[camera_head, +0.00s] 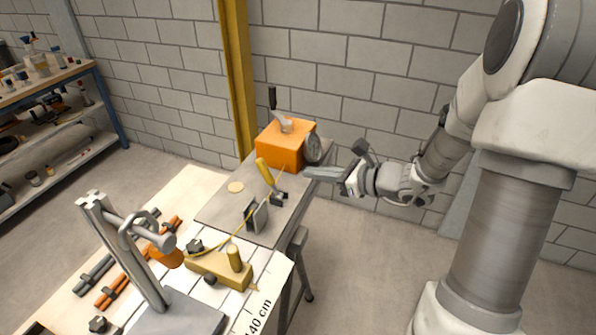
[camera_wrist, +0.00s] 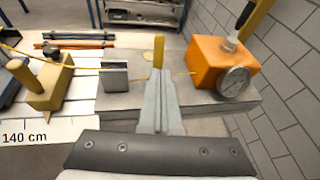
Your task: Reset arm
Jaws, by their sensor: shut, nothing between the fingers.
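My gripper (camera_head: 312,172) is shut and empty at the right edge of the bench, just right of the orange box in the head view. In the wrist view its closed fingers (camera_wrist: 158,88) point over the bench toward a yellow handle (camera_wrist: 158,50). The orange box (camera_head: 279,148) has a lever (camera_head: 273,98) on top and a round dial (camera_head: 313,149) on its side. The dial (camera_wrist: 235,81) also shows in the wrist view. The yellow handle (camera_head: 264,171) stands tilted just left of my fingers. I cannot tell whether they touch it.
A grey bracket (camera_head: 257,217) with a yellow cord stands on the grey bench (camera_head: 222,210). A yellow wooden block (camera_head: 222,268) and a metal post stand (camera_head: 125,250) are at the front left. A shelf (camera_head: 50,130) is at the far left. Open floor lies right of the bench.

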